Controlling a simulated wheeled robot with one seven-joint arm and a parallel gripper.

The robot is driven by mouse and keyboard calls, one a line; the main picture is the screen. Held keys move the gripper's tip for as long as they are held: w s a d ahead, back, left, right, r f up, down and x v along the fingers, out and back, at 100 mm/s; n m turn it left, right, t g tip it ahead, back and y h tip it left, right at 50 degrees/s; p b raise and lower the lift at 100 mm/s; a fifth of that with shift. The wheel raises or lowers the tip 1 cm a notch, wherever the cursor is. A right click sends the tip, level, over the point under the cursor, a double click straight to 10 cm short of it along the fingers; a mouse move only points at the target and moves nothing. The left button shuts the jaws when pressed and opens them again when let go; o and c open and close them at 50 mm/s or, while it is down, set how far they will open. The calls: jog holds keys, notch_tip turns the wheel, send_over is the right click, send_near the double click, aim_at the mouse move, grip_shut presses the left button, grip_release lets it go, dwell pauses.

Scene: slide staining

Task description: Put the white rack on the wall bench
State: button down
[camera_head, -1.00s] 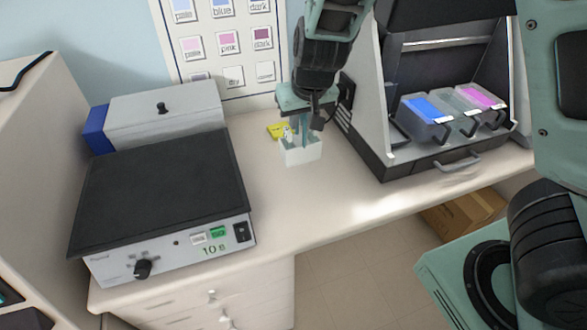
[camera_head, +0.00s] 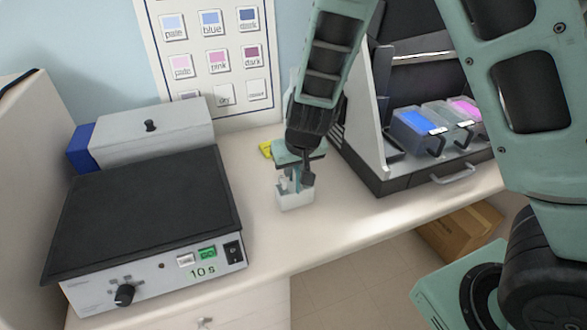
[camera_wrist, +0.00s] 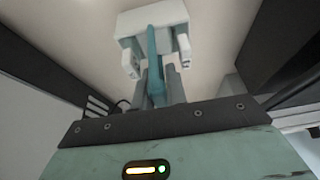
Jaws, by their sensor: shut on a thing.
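The white rack (camera_head: 294,199) is under my gripper in the head view, over the wall bench (camera_head: 350,215) between the hotplate and the dark cabinet. My gripper (camera_head: 297,178) points down and is shut on the rack's upright part. In the wrist view the white rack (camera_wrist: 152,20) shows beyond the fingers, with a teal upright piece between the grey fingers (camera_wrist: 161,82). The rack looks upright. I cannot tell whether its base touches the bench or hangs just above it.
A black-topped hotplate (camera_head: 145,195) reading 10 s stands left, a grey box (camera_head: 150,135) behind it. A small yellow item (camera_head: 266,150) lies behind the rack. At right, an open cabinet (camera_head: 385,180) holds blue and pink tubs. Bench in front of the rack is clear.

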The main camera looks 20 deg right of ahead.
jog(key=shift+f, duration=0.1)
jog(key=c, duration=1.4)
grip_release()
